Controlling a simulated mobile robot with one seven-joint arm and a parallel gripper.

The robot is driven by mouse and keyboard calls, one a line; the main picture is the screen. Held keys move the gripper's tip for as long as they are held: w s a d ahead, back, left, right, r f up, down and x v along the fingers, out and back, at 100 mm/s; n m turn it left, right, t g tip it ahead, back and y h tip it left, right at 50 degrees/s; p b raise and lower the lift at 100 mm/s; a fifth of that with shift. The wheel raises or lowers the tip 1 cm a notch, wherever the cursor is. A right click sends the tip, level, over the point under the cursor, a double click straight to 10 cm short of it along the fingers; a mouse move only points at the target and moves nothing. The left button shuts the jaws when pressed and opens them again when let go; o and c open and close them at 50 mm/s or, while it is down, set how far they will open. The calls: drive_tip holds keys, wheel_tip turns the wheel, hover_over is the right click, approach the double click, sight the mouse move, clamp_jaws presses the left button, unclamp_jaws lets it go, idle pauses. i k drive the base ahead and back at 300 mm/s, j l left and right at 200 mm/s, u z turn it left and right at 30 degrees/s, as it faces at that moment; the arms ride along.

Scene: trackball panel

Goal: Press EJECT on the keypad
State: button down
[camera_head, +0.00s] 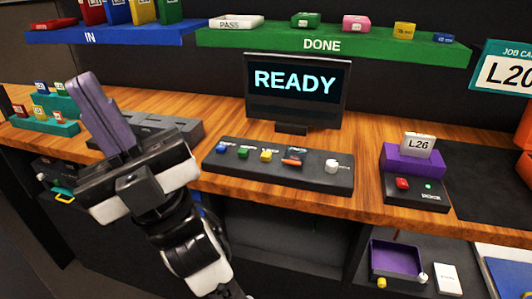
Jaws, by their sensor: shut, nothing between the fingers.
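A dark console (320,178) stands on the wooden bench below the screen. It carries a blue button (220,148), a green button (243,152), a yellow button (266,155), an orange control (292,158) and a white knob (331,166). Their labels are too small to read, so I cannot tell which is EJECT. A black box (420,199) at the right has a red button (403,183) and a small green one. My gripper (86,77) is shut and empty, fingers pointing up, left of the console and apart from it. My gripper and arm partly hide a grey unit (183,131) behind them.
A screen (296,92) reading READY stands behind the console. Above are a blue IN shelf (140,34) and a green DONE shelf (390,50). Teal racks (62,127) stand at the left. A purple block with an L26 card (418,146) is at the right.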

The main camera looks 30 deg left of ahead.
sight(265, 156)
drive_tip(key=i+l, duration=0.25)
drive_tip(key=i, duration=0.15)
drive_tip(key=u, duration=1.65)
drive_tip(key=l, duration=0.1)
